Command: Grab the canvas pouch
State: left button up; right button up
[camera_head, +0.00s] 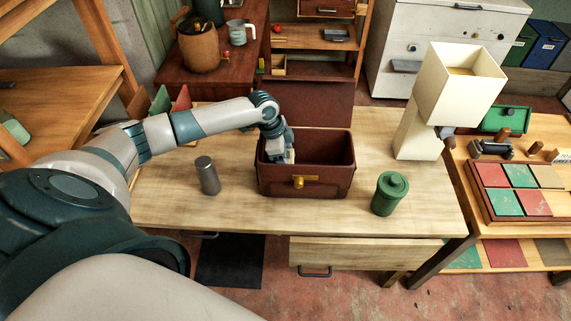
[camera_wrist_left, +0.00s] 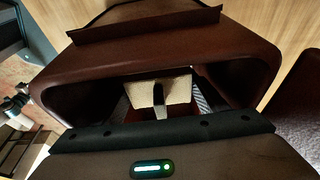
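The canvas pouch (camera_wrist_left: 158,92) is a beige piece with a dark strap down its middle, inside the dark red case in the left wrist view. In the head view the case's front wall and my gripper hide it. My left gripper (camera_head: 284,157) reaches down into the left part of the open case. In the left wrist view its fingers (camera_wrist_left: 163,100) stand on either side of the pouch and look open, with a dark gap at the right finger. Contact cannot be made out. My right gripper is not in view.
The dark red case (camera_head: 330,182) with a brass clasp stands on the wooden table (camera_head: 240,212), its lid raised behind. A grey cylinder (camera_head: 207,176) stands left of it. A green lidded canister (camera_head: 389,193) and a cream lamp (camera_head: 419,137) stand to the right.

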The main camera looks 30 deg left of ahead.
pick_arm(q)
jog(key=shift+c, duration=0.7)
jog(key=shift+r, duration=0.2)
jog(key=shift+r+b, duration=0.35)
jog(key=shift+r, duration=0.3)
notch_tip(320, 180, up, 16)
jog(key=b, duration=0.4)
jog(key=shift+r, duration=0.2)
